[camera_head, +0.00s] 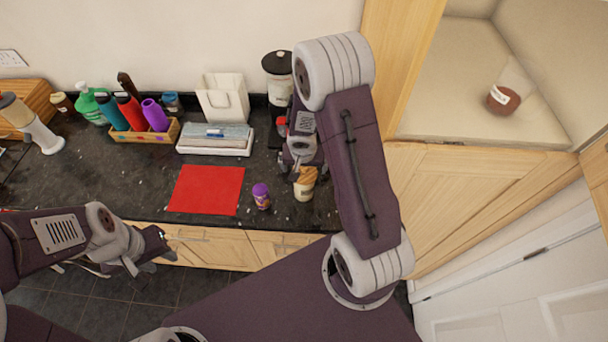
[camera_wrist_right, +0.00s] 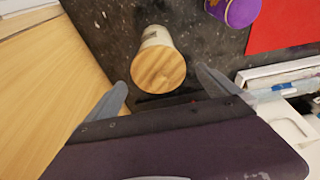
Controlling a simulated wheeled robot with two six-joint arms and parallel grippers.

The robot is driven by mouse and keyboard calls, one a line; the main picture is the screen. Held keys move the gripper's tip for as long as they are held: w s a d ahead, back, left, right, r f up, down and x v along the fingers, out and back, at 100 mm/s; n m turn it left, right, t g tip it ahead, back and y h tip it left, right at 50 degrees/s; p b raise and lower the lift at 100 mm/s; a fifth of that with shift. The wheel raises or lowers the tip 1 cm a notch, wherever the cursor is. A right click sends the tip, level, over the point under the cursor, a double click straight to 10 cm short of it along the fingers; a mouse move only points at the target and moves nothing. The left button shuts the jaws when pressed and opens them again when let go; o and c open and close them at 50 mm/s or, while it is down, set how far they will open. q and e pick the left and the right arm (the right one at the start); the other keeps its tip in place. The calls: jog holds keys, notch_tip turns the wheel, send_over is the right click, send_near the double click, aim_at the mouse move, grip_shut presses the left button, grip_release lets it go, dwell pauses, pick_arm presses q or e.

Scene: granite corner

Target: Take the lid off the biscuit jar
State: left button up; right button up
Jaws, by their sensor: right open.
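A cream jar with a round wooden lid (camera_head: 306,174) stands upright on the dark counter, near the front edge; I take it as the biscuit jar. In the right wrist view the lid (camera_wrist_right: 158,69) is seated on top, and the cream side (camera_wrist_right: 155,36) shows beyond it. My right gripper (camera_head: 296,168) is open and empty, just behind the jar. In its wrist view the fingers point toward the lid, one to each side, with gaps; whether they reach its height I cannot tell. My left gripper (camera_head: 150,250) is in front of the counter, away from the jar; its jaws are unclear.
A purple jar (camera_head: 261,195) stands left of the wooden-lidded jar, beside a red mat (camera_head: 206,190). A white tray (camera_head: 215,148), a bottle caddy (camera_head: 150,136) and a black-lidded canister (camera_head: 278,66) stand farther back. A wooden cabinet (camera_head: 460,190) rises on the right.

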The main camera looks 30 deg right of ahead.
jog(key=shift+s+d+f, duration=0.1)
jog(key=shift+d+f, duration=0.05)
jog(key=shift+d, duration=0.05)
jog(key=shift+w+a, duration=0.15)
jog(key=shift+w, duration=0.05)
jog(key=c, duration=0.6)
jog(key=shift+a, duration=0.1)
jog(key=c, duration=0.8)
jog(key=shift+s, duration=0.1)
notch_tip(320, 180, up, 10)
jog(key=p, duration=0.8)
